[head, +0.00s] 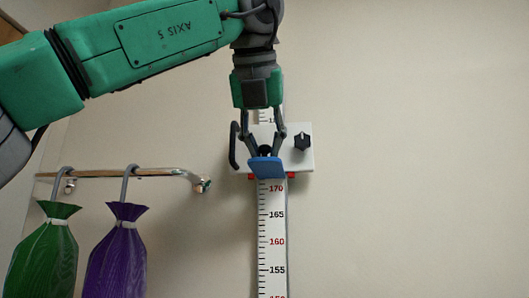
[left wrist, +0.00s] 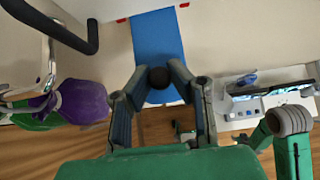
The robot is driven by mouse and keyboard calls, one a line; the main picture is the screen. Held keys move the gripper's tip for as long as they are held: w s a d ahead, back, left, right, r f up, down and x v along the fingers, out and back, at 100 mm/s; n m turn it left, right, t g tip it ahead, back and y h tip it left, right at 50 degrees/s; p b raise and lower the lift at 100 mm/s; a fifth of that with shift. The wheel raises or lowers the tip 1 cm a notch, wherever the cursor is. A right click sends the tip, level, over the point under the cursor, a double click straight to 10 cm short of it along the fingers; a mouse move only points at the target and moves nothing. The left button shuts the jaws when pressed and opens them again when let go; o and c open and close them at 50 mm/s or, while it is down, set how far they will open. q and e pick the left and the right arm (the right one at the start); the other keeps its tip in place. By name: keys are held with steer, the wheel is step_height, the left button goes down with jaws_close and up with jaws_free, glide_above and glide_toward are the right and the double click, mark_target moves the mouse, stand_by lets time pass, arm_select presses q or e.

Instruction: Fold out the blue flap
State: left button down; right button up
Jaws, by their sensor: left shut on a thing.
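The blue flap (head: 267,168) sits at the lower edge of a white slider block (head: 301,158) on a vertical height scale (head: 272,235), just above the 170 mark. It seems to stick out from the wall; I cannot tell its exact angle. In the left wrist view it is a long blue panel (left wrist: 157,38) with a round black knob (left wrist: 160,78). My left gripper (head: 264,148) comes down from above, its fingers shut on the knob; it also shows in the left wrist view (left wrist: 160,88).
A black knob (head: 302,141) is on the block's right and a dark curved handle (head: 234,147) on its left. A chrome rail (head: 135,173) with a green bag (head: 45,252) and a purple bag (head: 116,252) is at left. The wall at right is clear.

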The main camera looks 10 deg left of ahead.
arm_select(q)
steer(key=shift+w+a+r, duration=0.1)
steer(key=shift+r, duration=0.1)
stand_by(0.4)
steer(key=c, duration=1.4)
jaws_free()
steer(key=shift+c, duration=0.2)
steer(key=shift+w+f, duration=0.1)
steer(key=shift+w, duration=0.1)
steer(key=shift+d+v, duration=0.15)
steer(key=shift+v, duration=1.1)
steer(key=shift+d+v, duration=0.1)
steer(key=shift+v, duration=1.15)
steer(key=shift+s+d, duration=0.15)
steer(key=shift+s, duration=0.45)
steer(key=s, duration=1)
steer(key=shift+s, duration=0.2)
